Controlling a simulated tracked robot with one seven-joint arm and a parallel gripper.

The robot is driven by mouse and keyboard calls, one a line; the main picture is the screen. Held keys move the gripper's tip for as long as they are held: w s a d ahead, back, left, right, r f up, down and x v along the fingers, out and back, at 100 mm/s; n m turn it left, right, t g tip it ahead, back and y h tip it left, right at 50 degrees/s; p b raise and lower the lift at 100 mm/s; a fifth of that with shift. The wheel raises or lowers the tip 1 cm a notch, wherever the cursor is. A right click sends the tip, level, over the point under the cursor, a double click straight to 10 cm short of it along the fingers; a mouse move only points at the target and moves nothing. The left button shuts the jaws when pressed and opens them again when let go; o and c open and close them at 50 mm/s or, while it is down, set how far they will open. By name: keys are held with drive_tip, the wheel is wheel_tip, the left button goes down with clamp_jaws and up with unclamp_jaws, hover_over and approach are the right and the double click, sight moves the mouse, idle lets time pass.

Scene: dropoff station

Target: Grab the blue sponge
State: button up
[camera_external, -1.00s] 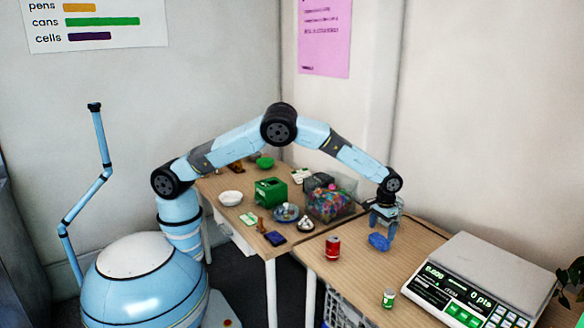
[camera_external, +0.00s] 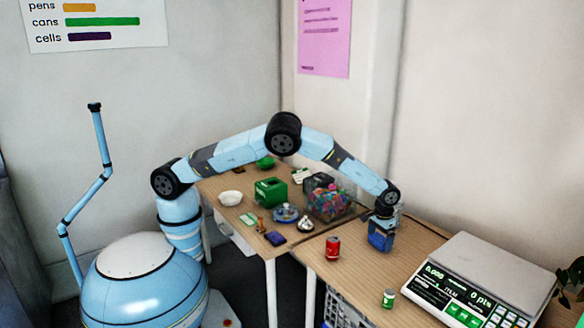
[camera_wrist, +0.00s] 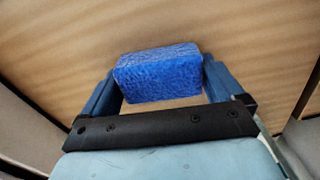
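The blue sponge (camera_wrist: 158,72) is a rough-textured block. In the wrist view it sits between the two fingers of my gripper (camera_wrist: 160,76), with a finger against each end. In the outside view my gripper (camera_external: 381,236) is at the right table, pointing down, and the sponge (camera_external: 380,241) shows between its fingers. My gripper is shut on the sponge. The sponge's underside is hidden, so I cannot tell whether it still touches the table.
A white scale (camera_external: 482,283) is at the right. The left table holds a green box (camera_external: 271,192) and a clear bin of colourful items (camera_external: 330,204).

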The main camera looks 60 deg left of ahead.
drive_tip(key=shift+c, duration=1)
drive_tip(key=shift+r, duration=0.15)
